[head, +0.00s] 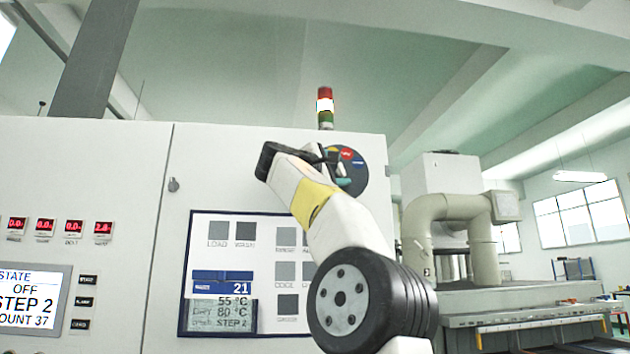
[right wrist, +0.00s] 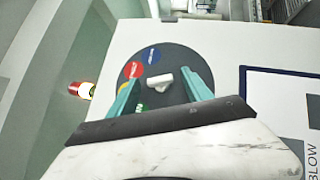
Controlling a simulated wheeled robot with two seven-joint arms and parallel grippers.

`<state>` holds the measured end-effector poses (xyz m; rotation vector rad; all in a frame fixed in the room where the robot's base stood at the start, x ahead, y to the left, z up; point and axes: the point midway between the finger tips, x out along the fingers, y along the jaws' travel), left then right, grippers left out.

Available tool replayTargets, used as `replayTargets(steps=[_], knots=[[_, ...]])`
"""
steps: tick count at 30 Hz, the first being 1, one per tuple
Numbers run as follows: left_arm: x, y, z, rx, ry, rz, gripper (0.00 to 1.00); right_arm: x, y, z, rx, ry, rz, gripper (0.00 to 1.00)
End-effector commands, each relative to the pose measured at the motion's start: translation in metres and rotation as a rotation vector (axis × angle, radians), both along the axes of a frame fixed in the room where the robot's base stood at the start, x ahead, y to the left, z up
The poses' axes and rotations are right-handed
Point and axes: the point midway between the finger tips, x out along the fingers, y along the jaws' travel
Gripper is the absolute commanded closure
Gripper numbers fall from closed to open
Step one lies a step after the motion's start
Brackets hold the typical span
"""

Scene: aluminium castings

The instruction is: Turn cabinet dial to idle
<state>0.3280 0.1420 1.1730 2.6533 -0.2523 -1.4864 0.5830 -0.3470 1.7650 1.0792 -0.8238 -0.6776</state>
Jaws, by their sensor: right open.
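The cabinet dial is a dark round plate (head: 360,178) with coloured spots, high on the white cabinet front. In the right wrist view the dial plate (right wrist: 180,58) carries a red, a blue, a yellow and a green-and-white spot; their lettering is too small to read. A pale T-shaped knob (right wrist: 160,83) sits at its middle. My right gripper (head: 337,168) is in front of the dial and hides part of it in the head view. Its teal fingers (right wrist: 159,76) are open, one on each side of the knob, with visible gaps. My left gripper is not in view.
A panel (head: 263,230) with grey squares and a display is below the dial. A screen (head: 30,298) reading STATE OFF, STEP 2 is at the left. A red, white and green signal light (head: 325,105) stands on top. Pipework (head: 432,207) and a machine are at the right.

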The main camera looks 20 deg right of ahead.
Motion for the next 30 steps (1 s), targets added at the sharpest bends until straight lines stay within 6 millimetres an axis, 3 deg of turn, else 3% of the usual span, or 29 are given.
replayTargets(steps=[5, 18, 30], knots=[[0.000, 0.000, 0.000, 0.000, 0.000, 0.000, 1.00, -0.004, 0.007, -0.001, -0.001, 0.001, 0.003, 0.42], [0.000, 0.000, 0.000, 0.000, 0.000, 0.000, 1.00, -0.038, 0.059, -0.017, -0.001, 0.000, 0.001, 0.42], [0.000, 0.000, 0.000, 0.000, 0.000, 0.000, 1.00, -0.041, 0.063, -0.019, 0.000, 0.000, 0.000, 0.42]])
